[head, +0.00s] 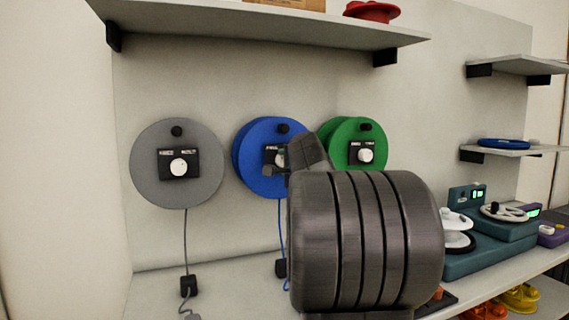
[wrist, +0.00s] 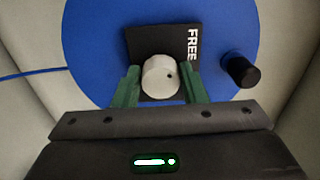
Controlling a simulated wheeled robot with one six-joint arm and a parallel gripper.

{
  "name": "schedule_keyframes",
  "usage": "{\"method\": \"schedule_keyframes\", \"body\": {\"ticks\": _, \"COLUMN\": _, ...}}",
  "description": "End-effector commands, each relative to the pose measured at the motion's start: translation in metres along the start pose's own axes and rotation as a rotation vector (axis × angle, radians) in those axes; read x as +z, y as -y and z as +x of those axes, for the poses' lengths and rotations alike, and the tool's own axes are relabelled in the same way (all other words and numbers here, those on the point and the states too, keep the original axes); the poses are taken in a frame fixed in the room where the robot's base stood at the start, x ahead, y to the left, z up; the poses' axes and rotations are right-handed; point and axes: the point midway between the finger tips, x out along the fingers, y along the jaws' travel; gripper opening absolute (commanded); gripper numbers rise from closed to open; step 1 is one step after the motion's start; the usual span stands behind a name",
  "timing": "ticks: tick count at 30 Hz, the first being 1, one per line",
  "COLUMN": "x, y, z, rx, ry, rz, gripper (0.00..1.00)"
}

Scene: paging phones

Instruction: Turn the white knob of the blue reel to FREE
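The blue reel (head: 250,175) hangs on the wall between a grey and a green reel. Its white knob (wrist: 156,78) sits on a black plate (wrist: 160,40) lettered FREE, which reads sideways in the wrist view. A small dark dot shows on the knob's right side there. Any other lettering on the plate is hidden. My gripper (wrist: 158,88) has its two green fingers on either side of the knob; they look apart, with a small gap at the right finger. In the head view my gripper (head: 280,164) hides part of the knob and plate.
A grey reel (head: 148,175) is at left, and a green reel (head: 345,130) close at right. A shelf (head: 250,28) runs above. Teal devices (head: 490,255) stand on the counter at right.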

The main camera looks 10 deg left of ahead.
Motion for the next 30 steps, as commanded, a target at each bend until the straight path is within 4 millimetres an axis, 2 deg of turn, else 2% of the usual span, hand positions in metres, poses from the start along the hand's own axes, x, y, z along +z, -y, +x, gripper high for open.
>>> {"method": "schedule_keyframes", "body": {"ticks": 1, "x": 0.000, "y": -0.001, "z": 0.000, "rx": 0.001, "ry": 0.000, "rz": 0.000, "gripper": 0.48}}
{"method": "schedule_keyframes", "body": {"ticks": 3, "x": 0.000, "y": -0.001, "z": 0.000, "rx": 0.001, "ry": 0.000, "rz": 0.000, "gripper": 0.58}}
{"method": "schedule_keyframes", "body": {"ticks": 11, "x": 0.000, "y": 0.000, "z": 0.000, "rx": 0.000, "ry": 0.000, "rz": 0.001, "gripper": 0.58}}
{"method": "schedule_keyframes", "body": {"ticks": 15, "x": 0.000, "y": 0.000, "z": -0.008, "rx": -0.001, "ry": -0.001, "rz": 0.001, "gripper": 0.58}}
{"method": "schedule_keyframes", "body": {"ticks": 20, "x": -0.001, "y": 0.000, "z": -0.033, "rx": -0.002, "ry": -0.002, "rz": 0.000, "gripper": 0.58}}
{"method": "schedule_keyframes", "body": {"ticks": 30, "x": -0.001, "y": 0.000, "z": -0.103, "rx": -0.001, "ry": -0.003, "rz": 0.001, "gripper": 0.58}}
